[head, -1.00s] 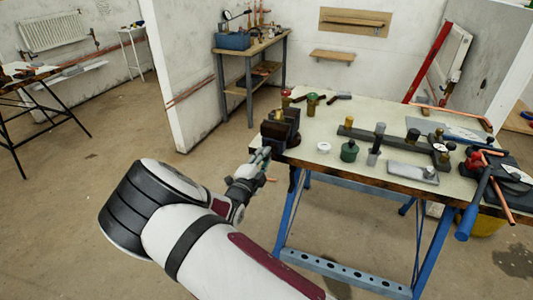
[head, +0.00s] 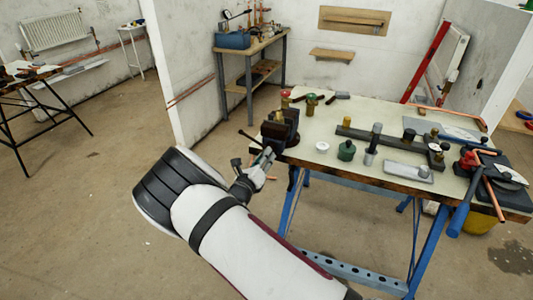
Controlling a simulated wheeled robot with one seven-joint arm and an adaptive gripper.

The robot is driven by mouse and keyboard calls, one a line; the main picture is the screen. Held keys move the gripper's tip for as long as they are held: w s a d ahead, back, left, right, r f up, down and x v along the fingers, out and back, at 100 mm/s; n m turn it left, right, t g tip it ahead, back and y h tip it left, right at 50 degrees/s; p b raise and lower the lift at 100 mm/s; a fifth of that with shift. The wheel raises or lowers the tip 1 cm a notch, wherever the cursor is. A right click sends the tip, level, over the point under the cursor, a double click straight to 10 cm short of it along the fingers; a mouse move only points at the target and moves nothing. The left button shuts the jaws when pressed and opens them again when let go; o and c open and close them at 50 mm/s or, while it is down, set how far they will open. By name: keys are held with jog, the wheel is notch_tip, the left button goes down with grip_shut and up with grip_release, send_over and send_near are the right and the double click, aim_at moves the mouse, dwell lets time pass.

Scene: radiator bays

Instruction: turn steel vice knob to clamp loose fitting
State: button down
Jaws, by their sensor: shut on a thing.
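The dark vice (head: 281,129) stands at the near left corner of the workbench (head: 318,115). A brass-coloured fitting (head: 279,116) shows at the top of its jaws; I cannot tell how tightly it sits. My gripper (head: 266,156) is at the vice's front left side, just off the bench edge. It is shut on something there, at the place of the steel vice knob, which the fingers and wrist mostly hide. A thin dark bar (head: 249,136) sticks out to the left of the vice.
A blue-handled pipe tool (head: 465,205) lies at the right end. The floor left of the bench is clear.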

jog(key=m, duration=0.4)
jog(key=m+p, duration=0.1)
jog(key=m, duration=0.3)
jog(key=shift+s+a+f, duration=0.15)
jog(key=shift+s, duration=0.05)
jog(key=c, duration=1.5)
grip_release()
